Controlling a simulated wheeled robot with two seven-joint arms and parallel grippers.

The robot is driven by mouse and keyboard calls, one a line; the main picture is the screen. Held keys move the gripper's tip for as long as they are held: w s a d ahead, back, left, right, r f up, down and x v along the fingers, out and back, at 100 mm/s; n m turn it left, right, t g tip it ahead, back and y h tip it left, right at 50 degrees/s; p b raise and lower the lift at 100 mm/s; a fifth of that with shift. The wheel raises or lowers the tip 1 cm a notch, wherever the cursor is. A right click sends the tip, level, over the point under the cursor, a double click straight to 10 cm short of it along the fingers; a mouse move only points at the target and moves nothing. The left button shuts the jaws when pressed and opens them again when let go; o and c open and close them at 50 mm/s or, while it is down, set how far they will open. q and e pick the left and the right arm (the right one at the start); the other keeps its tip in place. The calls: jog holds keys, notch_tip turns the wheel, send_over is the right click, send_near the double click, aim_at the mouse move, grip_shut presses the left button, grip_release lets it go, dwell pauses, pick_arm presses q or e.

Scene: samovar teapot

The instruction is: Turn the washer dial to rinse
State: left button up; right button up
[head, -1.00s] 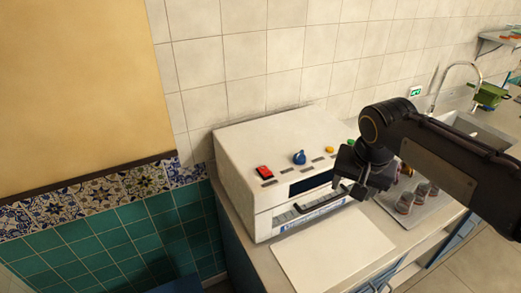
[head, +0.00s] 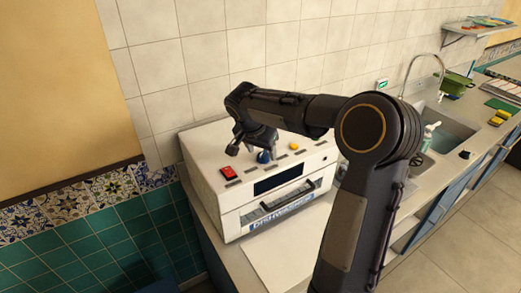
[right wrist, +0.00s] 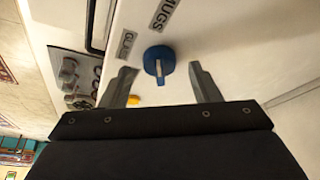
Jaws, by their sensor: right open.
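The washer (head: 205,152) is a white box on the counter with a sloped top panel. Its blue dial (head: 263,157) sits on that panel, partly covered by my right gripper in the head view. In the right wrist view the dial (right wrist: 159,60) is round with a raised grip bar, and it lies between and just beyond the two fingertips. My right gripper (right wrist: 162,70) is open, with one finger on each side of the dial and a gap to each. Labels beside the dial include one reading "MUGS"; I cannot read a rinse label. My left gripper is not in view.
A red switch (head: 229,172) and a yellow button (head: 294,146) flank the dial. The washer's front has a dark window and a handle. A sink (head: 447,133) with a faucet is at the right. A tiled wall stands behind the washer.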

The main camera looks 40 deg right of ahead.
jog(key=shift+d+f, duration=0.2)
jog(key=shift+f, duration=0.4)
jog(key=c, duration=1)
